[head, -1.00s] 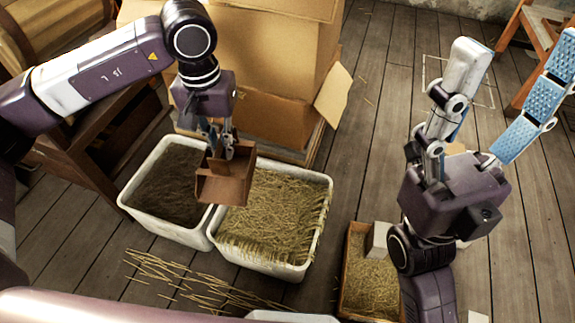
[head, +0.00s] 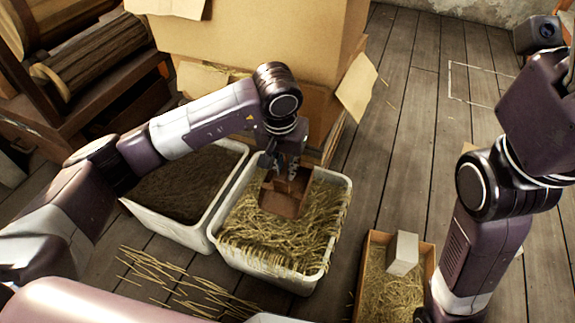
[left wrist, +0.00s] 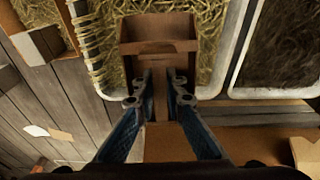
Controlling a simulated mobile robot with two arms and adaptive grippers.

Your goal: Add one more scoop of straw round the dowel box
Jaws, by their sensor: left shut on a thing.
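A brown scoop (head: 285,196) is held by my left gripper (head: 285,160) over the white tub of straw (head: 222,246). Its lower end is at or just above the straw; I cannot tell if it touches. No straw is plain inside it. In the left wrist view the gripper (left wrist: 160,92) is shut on the handle behind the scoop's box (left wrist: 158,35). A small pale box (head: 403,253), probably the dowel box, stands in a wooden crate (head: 363,280) with straw round it. My right gripper's body (head: 540,110) is at the upper right, its fingers out of frame.
A second white tub (head: 145,218) with dark brown fill stands left of the straw tub. A large cardboard box (head: 260,50) stands behind. Loose straw (head: 170,280) lies on the floor in front. Floorboards right of the tubs are mostly clear.

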